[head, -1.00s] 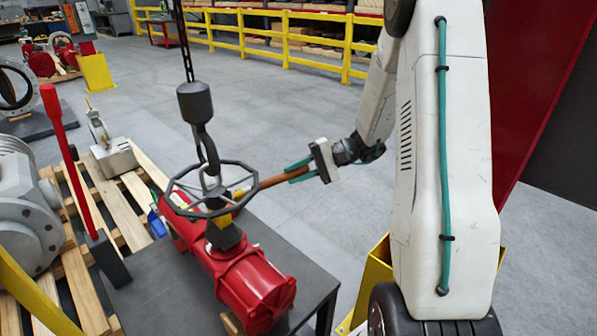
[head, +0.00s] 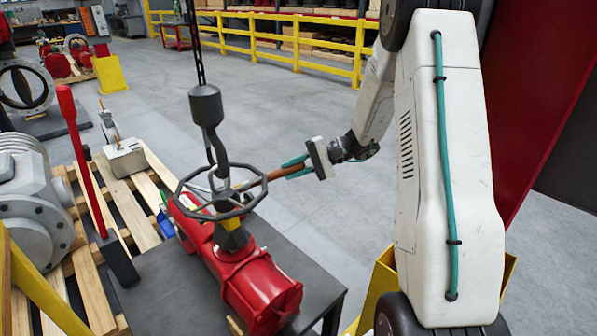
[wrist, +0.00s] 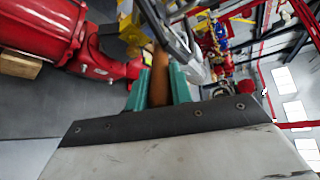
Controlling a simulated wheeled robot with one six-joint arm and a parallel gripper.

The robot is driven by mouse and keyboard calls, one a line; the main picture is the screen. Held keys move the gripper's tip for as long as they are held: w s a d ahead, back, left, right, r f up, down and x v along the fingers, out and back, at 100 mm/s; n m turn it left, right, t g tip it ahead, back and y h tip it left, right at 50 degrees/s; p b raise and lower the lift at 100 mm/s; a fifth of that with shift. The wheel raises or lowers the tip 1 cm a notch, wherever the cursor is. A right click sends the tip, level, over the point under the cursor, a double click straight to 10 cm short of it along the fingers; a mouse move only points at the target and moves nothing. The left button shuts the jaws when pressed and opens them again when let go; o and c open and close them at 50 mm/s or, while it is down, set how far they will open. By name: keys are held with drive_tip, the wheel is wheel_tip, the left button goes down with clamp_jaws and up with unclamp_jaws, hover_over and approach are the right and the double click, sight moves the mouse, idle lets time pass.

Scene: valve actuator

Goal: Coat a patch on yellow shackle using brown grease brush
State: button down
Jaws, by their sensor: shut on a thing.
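My gripper (head: 296,167) is shut on the brown handle of the grease brush (head: 254,182), right of the valve's handwheel. The handle points left toward the wheel's middle; the brush's far end is hidden or too small to make out among rim, hook and spokes. A yellow piece, seemingly the yellow shackle (head: 234,222), shows under the wheel at the red actuator's top, partly hidden by the rim. In the wrist view the brown handle (wrist: 160,78) stands between teal fingers, with yellow metal (wrist: 131,34) just beyond it. Contact between brush and shackle cannot be told.
A dark hook block (head: 206,104) hangs on a chain over the grey handwheel (head: 180,190). The red actuator (head: 262,285) lies on a dark table (head: 150,283). The floor behind is open.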

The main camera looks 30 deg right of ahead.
drive_tip(key=shift+w, duration=0.55)
drive_tip(key=s+d, duration=0.1)
drive_tip(key=s, duration=0.5)
drive_tip(key=shift+d, duration=0.1)
drive_tip(key=shift+w+a+r, duration=0.1)
drive_tip(key=shift+w+a, duration=0.1)
drive_tip(key=shift+w, duration=0.8)
drive_tip(key=shift+w+a+f, duration=0.1)
drive_tip(key=shift+w+a, duration=0.1)
drive_tip(key=shift+w, duration=0.85)
drive_tip(key=shift+w+a+r, duration=0.1)
drive_tip(key=shift+w+a, duration=0.1)
drive_tip(key=shift+w, duration=0.8)
drive_tip(key=shift+s, duration=0.15)
